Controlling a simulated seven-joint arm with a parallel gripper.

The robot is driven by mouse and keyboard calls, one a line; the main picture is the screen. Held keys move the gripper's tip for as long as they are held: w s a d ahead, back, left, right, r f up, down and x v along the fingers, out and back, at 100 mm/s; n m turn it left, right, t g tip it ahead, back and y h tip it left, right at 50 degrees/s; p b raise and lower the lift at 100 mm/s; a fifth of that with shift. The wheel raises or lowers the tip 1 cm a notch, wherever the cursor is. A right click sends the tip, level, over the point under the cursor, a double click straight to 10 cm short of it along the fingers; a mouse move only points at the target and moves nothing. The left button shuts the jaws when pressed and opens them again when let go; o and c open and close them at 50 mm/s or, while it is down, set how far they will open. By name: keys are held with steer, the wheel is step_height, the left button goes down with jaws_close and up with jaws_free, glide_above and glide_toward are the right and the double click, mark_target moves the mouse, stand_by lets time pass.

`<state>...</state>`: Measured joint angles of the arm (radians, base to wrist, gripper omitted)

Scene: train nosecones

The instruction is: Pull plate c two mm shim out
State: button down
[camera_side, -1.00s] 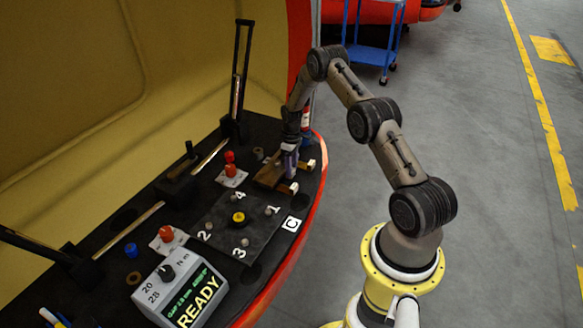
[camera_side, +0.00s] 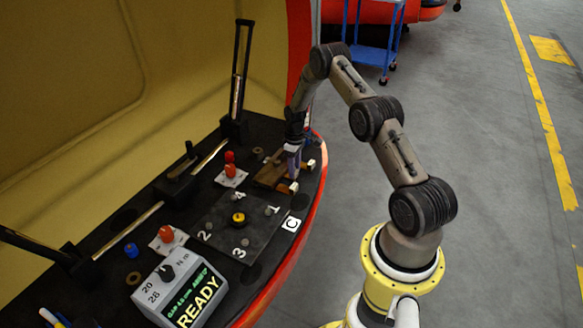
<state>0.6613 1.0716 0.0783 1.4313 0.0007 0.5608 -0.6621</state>
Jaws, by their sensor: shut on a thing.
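Plate C (camera_side: 216,226) is a dark square plate on the black bench, with numbered bolts, a yellow-and-black knob (camera_side: 238,218) in its middle and a white "C" label (camera_side: 291,224) at its right corner. My gripper (camera_side: 294,168) points down behind the plate, at a brown wooden block (camera_side: 270,175) with pale ends. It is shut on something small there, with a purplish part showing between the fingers. I cannot tell whether that is the two mm shim. No shim can be made out at the plate's edge.
A grey box reading "READY" (camera_side: 182,292) stands at the front left. Red knobs on white pads (camera_side: 231,174) stand left of the gripper. The bench's red rim (camera_side: 318,200) curves along the right.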

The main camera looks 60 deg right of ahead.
mark_target(304, 181)
steer(key=shift+s, duration=1.85)
steer(key=shift+c, duration=2)
jaws_free()
step_height(304, 181, up, 14)
